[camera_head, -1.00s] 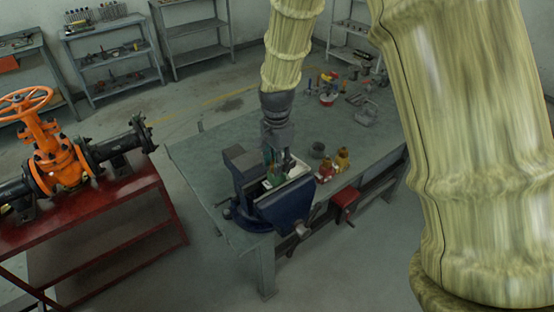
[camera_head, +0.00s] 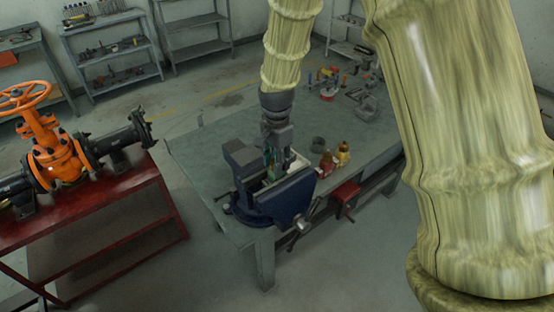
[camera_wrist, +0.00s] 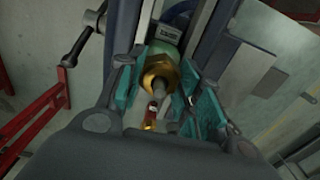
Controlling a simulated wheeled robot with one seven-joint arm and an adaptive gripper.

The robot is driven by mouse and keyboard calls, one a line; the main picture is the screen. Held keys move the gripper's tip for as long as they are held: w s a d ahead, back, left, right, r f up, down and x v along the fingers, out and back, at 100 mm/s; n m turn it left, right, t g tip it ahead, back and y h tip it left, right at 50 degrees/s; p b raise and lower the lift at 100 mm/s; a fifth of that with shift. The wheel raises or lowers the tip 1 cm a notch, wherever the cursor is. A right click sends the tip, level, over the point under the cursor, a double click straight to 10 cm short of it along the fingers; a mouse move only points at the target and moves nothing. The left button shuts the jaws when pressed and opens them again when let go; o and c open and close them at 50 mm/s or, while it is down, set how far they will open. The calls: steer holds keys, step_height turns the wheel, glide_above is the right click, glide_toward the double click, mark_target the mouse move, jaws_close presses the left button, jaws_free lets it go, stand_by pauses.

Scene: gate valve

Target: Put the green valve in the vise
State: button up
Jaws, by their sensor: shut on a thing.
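The vise (camera_head: 268,190) is dark blue and grey and stands at the near left corner of the workbench. My gripper (camera_head: 276,160) is over the vise, pointing down between its jaws. In the wrist view my gripper (camera_wrist: 158,90) has its teal finger pads on either side of a valve (camera_wrist: 160,70) with a green body and a brass nut, and is shut on it. The valve lies between the vise jaws as seen from the wrist. Whether the vise jaws touch it is hidden. In the head view the valve is mostly hidden by my gripper.
Red and yellow bottles (camera_head: 334,162) and a dark cup (camera_head: 318,145) stand to the right of the vise on the workbench (camera_head: 215,150). Other tools lie at its far end. An orange gate valve (camera_head: 52,150) sits on a red stand at left.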

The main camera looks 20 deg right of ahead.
steer(key=o, duration=1.2)
steer(key=shift+r, duration=0.1)
steer(key=shift+r+p, duration=1.75)
steer(key=shift+r, duration=1.7)
